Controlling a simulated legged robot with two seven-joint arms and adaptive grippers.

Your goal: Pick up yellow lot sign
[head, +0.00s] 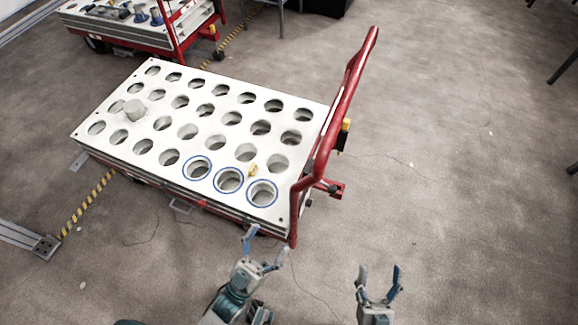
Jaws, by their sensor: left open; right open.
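A small yellow sign (253,170) stands on the white top of a cart (210,147), near the blue-ringed holes at its front right; I take it for the lot sign. My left gripper (264,248) is open and empty, in front of the cart's near edge and below the sign in the picture. My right gripper (380,272) is open and empty, further right over bare floor. Neither gripper touches the sign.
The cart top has many round holes, one holding a grey plug (134,108). A red handle (337,130) rises at the cart's right end. A second cart (125,30) stands at the upper left. Floor on the right is largely clear.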

